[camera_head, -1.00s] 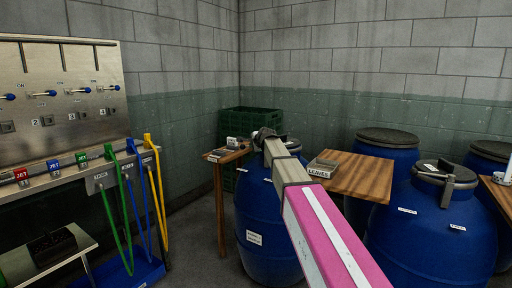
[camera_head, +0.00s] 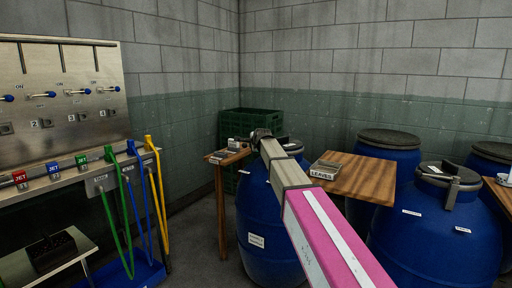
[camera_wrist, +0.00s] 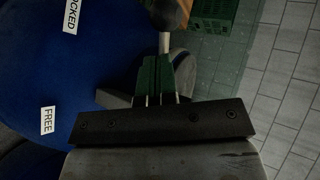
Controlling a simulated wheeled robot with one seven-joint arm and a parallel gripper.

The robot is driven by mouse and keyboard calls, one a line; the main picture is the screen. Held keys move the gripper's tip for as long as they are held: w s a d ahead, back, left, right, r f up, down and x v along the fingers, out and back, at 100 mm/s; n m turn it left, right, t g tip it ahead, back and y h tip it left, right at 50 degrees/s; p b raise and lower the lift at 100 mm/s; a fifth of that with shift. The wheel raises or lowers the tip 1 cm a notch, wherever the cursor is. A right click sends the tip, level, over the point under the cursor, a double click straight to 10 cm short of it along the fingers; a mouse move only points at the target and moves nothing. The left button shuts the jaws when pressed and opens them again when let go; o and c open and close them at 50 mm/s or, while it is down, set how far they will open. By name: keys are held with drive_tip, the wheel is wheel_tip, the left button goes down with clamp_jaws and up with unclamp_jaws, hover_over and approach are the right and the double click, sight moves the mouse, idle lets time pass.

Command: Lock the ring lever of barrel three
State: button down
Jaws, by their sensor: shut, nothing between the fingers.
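My arm reaches over a blue barrel (camera_head: 268,225) with a dark lid, in the middle of the head view. My gripper (camera_head: 262,134) is at the top of this barrel, its fingers too small there to make out. In the wrist view my gripper (camera_wrist: 167,62) has its fingers together, with nothing held. Just beyond the fingertips is a pale rod with a dark rounded end (camera_wrist: 166,14), probably the ring lever. I cannot tell whether the fingers touch it. The barrel's side carries a LOCKED label (camera_wrist: 72,14), partly cut off, and a FREE label (camera_wrist: 47,120). The barrel's number is not readable.
A wooden table (camera_head: 365,174) with a LEAVES box (camera_head: 325,170) stands right of the barrel. More blue barrels (camera_head: 435,235) stand at the right. A small wooden stand (camera_head: 221,200) and green crate (camera_head: 245,122) are behind. A steel panel with hoses (camera_head: 75,100) is left.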

drive_tip(key=shift+w, duration=1.7)
